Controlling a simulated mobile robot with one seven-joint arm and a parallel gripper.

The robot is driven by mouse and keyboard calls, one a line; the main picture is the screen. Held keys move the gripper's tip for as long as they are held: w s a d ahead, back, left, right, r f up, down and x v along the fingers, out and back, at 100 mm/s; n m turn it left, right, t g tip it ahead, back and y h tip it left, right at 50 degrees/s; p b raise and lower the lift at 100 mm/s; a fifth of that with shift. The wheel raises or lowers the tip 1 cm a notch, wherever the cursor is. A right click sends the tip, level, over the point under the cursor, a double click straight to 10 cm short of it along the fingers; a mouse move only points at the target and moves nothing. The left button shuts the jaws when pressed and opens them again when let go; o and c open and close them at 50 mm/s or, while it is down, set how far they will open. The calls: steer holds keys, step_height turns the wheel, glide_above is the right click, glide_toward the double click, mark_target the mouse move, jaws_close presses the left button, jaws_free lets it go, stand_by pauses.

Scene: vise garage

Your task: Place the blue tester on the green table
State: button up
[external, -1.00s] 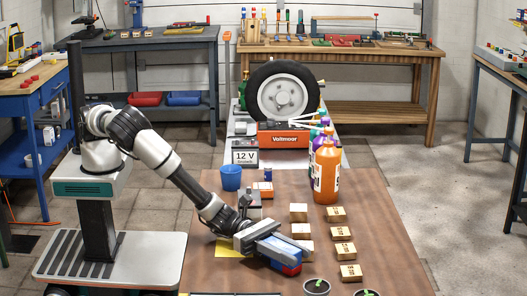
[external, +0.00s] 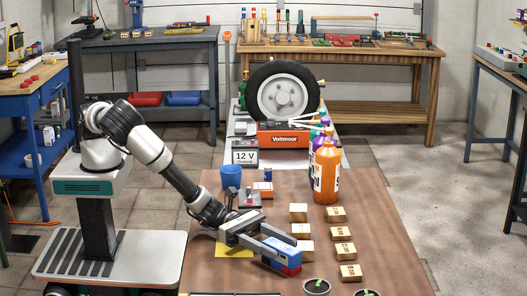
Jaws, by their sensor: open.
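A small blue box with red lower parts (external: 288,263), which looks like the blue tester, is on the brown tabletop (external: 350,215) near its front. My gripper (external: 286,247) reaches down from the left, its two long grey fingers spread apart, with their tips right at the box. I cannot tell whether either finger touches it. A yellow sheet (external: 233,252) lies under the gripper. No table with a clearly green top shows.
Several wooden blocks (external: 344,250) lie close to the right of the box. Orange bottle (external: 327,174), blue cup (external: 231,176) and a grey device (external: 249,197) stand farther back. Two dark pots (external: 316,287) are at the front edge. A blue-framed bench (external: 48,105) stands at left.

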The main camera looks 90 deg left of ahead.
mark_target(277, 244)
steer(key=r, duration=0.5)
steer(key=shift+w+d+r+p, duration=0.1)
steer(key=shift+d+r+p, duration=0.1)
steer(key=shift+r+p, duration=0.15)
steer(key=shift+r, duration=0.55)
steer(key=shift+c, duration=1.1)
